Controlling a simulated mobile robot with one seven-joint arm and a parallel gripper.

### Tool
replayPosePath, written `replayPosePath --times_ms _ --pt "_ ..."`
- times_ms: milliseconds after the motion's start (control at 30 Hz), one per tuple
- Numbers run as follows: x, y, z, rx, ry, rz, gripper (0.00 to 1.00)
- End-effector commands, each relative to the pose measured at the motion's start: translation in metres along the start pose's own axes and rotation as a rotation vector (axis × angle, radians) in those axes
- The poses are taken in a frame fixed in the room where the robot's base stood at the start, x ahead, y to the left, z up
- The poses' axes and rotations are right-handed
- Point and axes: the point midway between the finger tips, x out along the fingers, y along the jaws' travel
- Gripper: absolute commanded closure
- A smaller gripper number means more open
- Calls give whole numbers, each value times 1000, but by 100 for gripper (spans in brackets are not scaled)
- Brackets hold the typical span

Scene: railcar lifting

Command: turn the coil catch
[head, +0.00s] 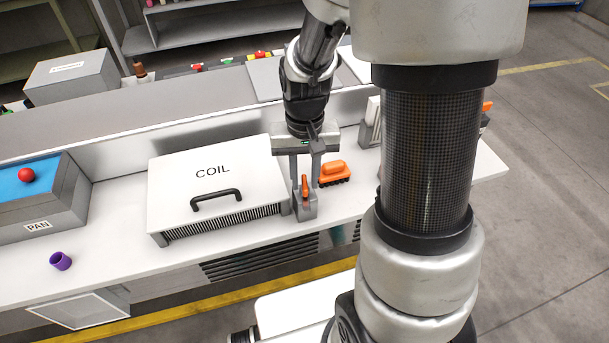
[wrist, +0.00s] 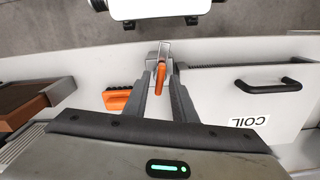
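The coil catch has an upright orange handle (head: 305,187) on a grey bracket (head: 306,208), at the front right corner of the white box marked COIL (head: 185,190). My gripper (head: 304,178) points down over it, its two fingers apart. In the wrist view the orange catch handle (wrist: 160,74) shows between the fingertips (wrist: 163,80), with space visible beside it. I cannot tell whether either finger touches the handle. The COIL box lid looks closed, with its black handle (wrist: 276,86) on the right in the wrist view.
An orange brush (head: 335,172) lies just right of my gripper on the white bench (head: 110,265). A blue-topped PAN box (head: 40,205) with a red ball (head: 27,175) and a purple cup (head: 60,261) are at left. The bench front is mostly clear.

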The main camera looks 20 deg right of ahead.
Motion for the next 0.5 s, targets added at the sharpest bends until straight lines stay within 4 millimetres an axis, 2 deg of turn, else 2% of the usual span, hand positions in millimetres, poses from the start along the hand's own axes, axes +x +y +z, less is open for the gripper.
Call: replayPosePath --times_ms 33,100,133,500 --pt "0 0 0 0 0 0 85" --pt "0 0 0 0 0 0 97" --pt "0 0 0 0 0 0 100" --pt "-1 0 0 35 1 0 100"
